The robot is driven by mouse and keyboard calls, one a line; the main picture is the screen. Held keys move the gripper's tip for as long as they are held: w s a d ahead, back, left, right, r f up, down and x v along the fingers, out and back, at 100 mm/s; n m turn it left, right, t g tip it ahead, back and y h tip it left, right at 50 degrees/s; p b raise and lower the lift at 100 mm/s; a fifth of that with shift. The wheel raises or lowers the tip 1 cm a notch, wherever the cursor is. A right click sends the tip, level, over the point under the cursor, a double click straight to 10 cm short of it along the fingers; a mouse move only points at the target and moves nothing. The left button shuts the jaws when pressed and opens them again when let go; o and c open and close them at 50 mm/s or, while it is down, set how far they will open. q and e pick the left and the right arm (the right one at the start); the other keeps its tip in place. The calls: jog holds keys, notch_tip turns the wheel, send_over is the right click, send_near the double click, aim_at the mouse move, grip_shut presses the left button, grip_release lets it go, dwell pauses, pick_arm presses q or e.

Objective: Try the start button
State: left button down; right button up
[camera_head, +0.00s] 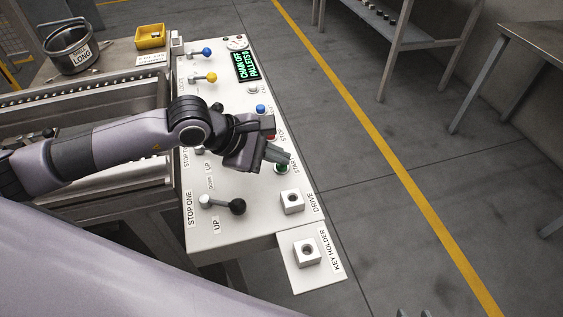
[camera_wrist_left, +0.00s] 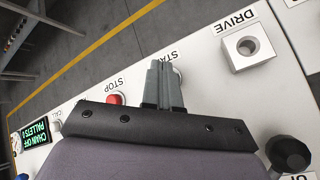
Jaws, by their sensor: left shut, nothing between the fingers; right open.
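The green start button (camera_head: 282,168) is on the right side of the white control panel (camera_head: 262,215), partly covered by my left gripper (camera_head: 287,157). My left gripper is shut and empty, its fingertips over or right at the button; I cannot tell if they touch it. The display (camera_head: 247,67) reads CHAIN OFF, PALLETS 0. Only the fingertips of my right gripper (camera_head: 413,313) show at the bottom edge, apart.
The red stop button (camera_wrist_left: 115,99) sits beside the fingers. The drive socket (camera_head: 291,202) and key holder (camera_head: 306,251) are nearer. Levers with blue (camera_head: 207,51), yellow (camera_head: 211,77) and black (camera_head: 238,207) knobs stand on the panel. A roller conveyor (camera_head: 90,97) lies left.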

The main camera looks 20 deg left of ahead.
aim_at(277, 166)
pick_arm(q)
jog(key=shift+f, duration=0.2)
jog(key=shift+r, duration=0.1)
dwell(0.4)
jog(key=shift+r, duration=0.85)
jog(key=shift+r+p, duration=1.5)
jog(key=shift+r, duration=1.1)
jog(key=shift+f, duration=0.1)
